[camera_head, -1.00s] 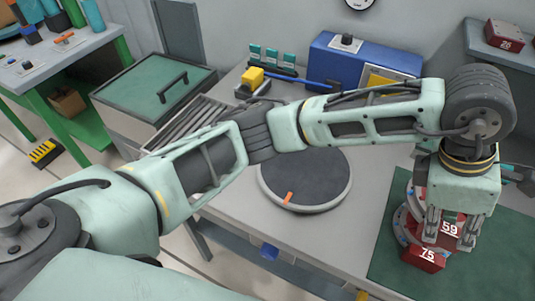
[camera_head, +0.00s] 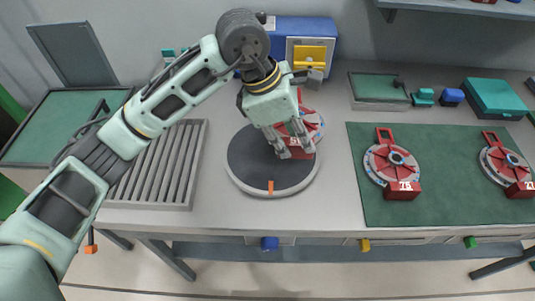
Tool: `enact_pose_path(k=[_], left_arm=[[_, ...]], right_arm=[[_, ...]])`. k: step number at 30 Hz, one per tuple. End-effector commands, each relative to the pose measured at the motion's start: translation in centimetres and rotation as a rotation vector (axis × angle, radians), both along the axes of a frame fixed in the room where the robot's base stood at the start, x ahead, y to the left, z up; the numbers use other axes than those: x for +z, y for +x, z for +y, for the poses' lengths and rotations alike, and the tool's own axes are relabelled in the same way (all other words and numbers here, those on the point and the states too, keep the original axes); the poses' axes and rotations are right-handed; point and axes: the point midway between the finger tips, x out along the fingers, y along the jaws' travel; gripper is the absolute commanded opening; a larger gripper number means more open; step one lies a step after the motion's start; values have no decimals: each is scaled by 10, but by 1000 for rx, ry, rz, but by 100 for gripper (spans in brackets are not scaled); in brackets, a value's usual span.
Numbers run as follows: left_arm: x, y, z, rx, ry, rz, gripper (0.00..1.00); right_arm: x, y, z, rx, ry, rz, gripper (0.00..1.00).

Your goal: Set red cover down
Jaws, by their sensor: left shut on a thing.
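My left gripper (camera_head: 296,151) comes down over the right part of the round dark disc (camera_head: 250,165) and is shut on a red cover (camera_head: 302,142). The cover is partly hidden by the fingers. A pale ring with blue shows behind it at the disc's right edge. I cannot tell whether the cover touches the disc. The disc has an orange mark at its front edge. My right gripper is not in view.
On the green mat (camera_head: 440,205) lie a red-and-grey unit marked 75 (camera_head: 392,165) and a similar one (camera_head: 508,168) at the right. A slatted tray (camera_head: 160,170) lies left of the disc. A blue machine (camera_head: 300,35) stands behind. The mat's front is clear.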

Motion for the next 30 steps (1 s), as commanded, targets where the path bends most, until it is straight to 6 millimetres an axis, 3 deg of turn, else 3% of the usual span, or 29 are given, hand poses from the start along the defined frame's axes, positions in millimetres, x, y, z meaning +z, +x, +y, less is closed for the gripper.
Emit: enact_pose_path(k=[3,9,14,22,30], left_arm=[[-9,-3,23,2,-4,0,0],[-24,-6,46,1,-4,-4,0],[-31,-7,50,-2,-5,-4,0],[-63,-7,50,-1,-5,-3,0],[-68,-6,50,-2,-5,-6,0]], right_arm=[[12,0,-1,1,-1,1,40],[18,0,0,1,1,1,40],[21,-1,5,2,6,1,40],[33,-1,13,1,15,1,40],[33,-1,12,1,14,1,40]])
